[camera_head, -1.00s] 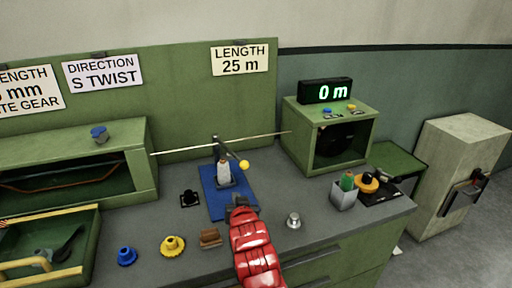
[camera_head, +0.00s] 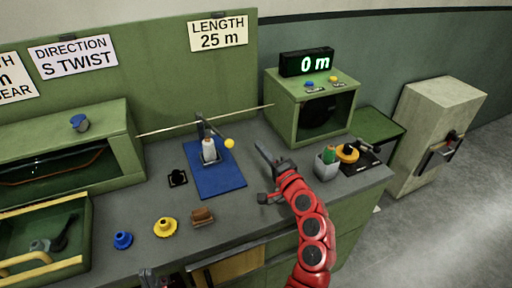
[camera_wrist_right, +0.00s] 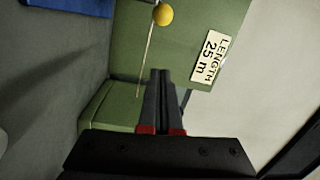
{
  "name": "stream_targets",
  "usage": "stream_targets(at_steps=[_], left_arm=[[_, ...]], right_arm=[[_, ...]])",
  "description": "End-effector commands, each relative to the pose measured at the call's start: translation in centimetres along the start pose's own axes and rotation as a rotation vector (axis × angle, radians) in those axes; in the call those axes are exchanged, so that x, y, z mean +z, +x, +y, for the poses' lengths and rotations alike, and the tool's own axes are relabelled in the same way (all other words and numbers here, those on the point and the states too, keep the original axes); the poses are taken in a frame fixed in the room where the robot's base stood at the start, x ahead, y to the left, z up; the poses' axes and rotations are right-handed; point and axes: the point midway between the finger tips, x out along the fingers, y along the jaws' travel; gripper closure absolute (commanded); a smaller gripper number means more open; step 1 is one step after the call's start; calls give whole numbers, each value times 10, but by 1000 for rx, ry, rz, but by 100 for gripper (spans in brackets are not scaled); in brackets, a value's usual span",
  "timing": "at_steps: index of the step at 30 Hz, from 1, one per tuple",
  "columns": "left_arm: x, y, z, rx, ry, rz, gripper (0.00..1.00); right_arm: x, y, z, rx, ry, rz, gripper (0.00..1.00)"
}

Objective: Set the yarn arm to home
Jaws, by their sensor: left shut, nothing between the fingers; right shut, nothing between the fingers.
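The yarn arm is a dark post with a short arm ending in a yellow ball (camera_head: 229,143), standing at the back of a blue mat (camera_head: 222,182). The ball points to the right, and it also shows near the top of the right wrist view (camera_wrist_right: 162,15). A white cone spool (camera_head: 209,151) stands beside the post. My right gripper (camera_head: 262,150) is shut and empty, to the right of the ball and apart from it. Its shut fingers show in the right wrist view (camera_wrist_right: 160,75). My left gripper (camera_head: 148,276) is shut, only partly in view at the bottom edge.
A thin rod (camera_head: 205,121) runs behind the post to the green box (camera_head: 283,115), whose display (camera_head: 307,63) reads 0 m. A grey cup (camera_head: 326,167) stands right of my right gripper. Blue (camera_head: 123,240) and yellow (camera_head: 165,227) gears and a brown block (camera_head: 203,217) lie in front.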

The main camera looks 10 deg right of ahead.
Motion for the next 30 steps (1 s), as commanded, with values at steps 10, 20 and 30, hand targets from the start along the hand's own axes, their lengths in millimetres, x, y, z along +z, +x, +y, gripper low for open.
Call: stream_targets(at_steps=[10,20,30], left_arm=[[-2,13,-1,0,0,0,100],[-4,27,-1,0,0,0,100],[-5,29,-1,0,0,0,100]], right_arm=[[0,63,-2,2,-6,-2,100],[28,70,0,4,-2,-3,100],[39,65,2,4,-4,-1,100]])
